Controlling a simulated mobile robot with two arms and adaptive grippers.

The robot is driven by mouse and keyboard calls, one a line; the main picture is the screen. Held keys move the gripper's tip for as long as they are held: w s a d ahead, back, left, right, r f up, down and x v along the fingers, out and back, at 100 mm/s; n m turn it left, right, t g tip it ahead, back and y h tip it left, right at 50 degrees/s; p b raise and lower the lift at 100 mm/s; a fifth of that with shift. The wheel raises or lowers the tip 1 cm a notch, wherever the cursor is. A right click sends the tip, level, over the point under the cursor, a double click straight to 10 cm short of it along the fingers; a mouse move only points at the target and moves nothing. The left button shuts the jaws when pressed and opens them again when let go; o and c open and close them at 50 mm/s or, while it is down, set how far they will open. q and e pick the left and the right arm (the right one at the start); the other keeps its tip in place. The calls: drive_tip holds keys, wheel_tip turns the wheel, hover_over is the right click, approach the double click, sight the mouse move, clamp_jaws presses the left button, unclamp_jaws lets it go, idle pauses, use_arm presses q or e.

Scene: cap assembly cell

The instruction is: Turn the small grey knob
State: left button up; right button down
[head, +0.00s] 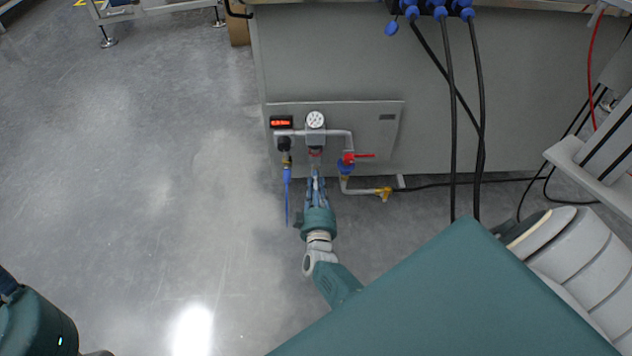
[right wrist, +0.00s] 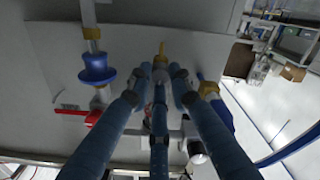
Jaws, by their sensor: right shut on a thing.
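The small grey knob (right wrist: 161,66) shows in the right wrist view, between the fingertips. In the head view it is mostly hidden at the fingertips, below the round white gauge (head: 315,119). My right gripper (head: 315,168) reaches up to the panel from below, its blue fingers shut on the knob. In the right wrist view the fingers of the right gripper (right wrist: 160,80) close around the knob from several sides. How far the knob is turned cannot be seen. My left gripper is not in view; only part of my left arm shows at the lower left.
The grey panel (head: 388,140) carries a red digital display (head: 281,122), a red lever (head: 362,156) on a blue valve and a yellow fitting (head: 384,193) with a black hose. A blue hose (head: 287,195) hangs close left of my right gripper. The floor at left is clear.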

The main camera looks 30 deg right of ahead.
idle(0.5)
drive_tip(key=c, duration=1.6)
unclamp_jaws()
drive_tip(key=shift+o, duration=0.2)
